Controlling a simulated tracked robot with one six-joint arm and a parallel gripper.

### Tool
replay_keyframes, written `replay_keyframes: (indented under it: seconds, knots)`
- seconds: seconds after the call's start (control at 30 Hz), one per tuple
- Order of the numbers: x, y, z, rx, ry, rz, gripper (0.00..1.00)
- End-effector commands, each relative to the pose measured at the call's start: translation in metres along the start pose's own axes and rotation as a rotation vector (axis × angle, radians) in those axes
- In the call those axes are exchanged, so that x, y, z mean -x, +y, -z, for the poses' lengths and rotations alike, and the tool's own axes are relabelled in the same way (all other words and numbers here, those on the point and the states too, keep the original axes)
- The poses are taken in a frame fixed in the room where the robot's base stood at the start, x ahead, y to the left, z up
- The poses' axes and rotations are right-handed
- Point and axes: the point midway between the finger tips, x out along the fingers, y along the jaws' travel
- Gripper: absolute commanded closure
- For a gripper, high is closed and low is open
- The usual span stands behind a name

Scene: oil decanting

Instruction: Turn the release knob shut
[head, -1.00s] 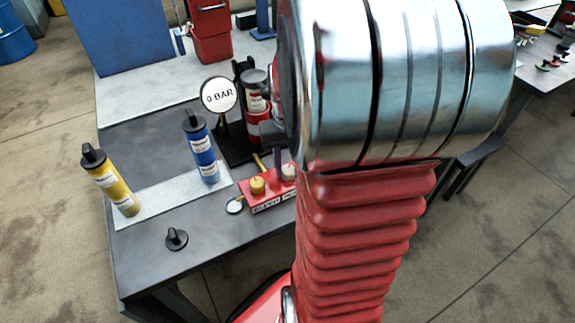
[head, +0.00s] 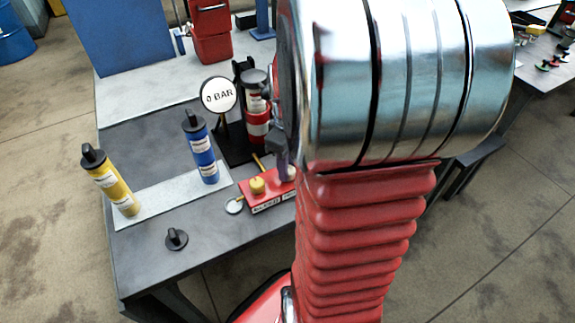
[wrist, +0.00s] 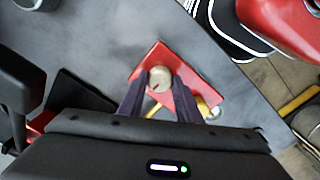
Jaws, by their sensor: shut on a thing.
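A red valve block (head: 262,203) sits near the front edge of the dark bench, with a yellow knob (head: 257,186) at its left. A pale knob (head: 290,174) is at its right end, partly hidden by my gripper and arm. In the wrist view, the red block (wrist: 186,75) lies below my gripper (wrist: 158,88). The dark fingers are shut on the pale knob (wrist: 160,76), one on each side; a dark red mark shows on its top. The yellow knob (wrist: 204,108) shows just right of the fingers. The block's lettering is too small to read surely.
A round gauge (head: 219,95) reads "0 BAR" behind the block, beside a red and clear cylinder (head: 256,110). A blue bottle (head: 201,148) and yellow bottle (head: 112,182) stand on a pale strip. A black cap (head: 176,239) lies in front.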

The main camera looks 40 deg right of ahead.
Motion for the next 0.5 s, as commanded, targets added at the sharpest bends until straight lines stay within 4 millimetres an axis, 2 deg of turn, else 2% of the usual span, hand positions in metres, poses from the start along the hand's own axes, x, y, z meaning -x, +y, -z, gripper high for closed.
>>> replay_keyframes:
  seconds: [0.5]
  knots:
    - [0.0019,0.0014,0.0033,0.059,0.009,-0.005,0.92]
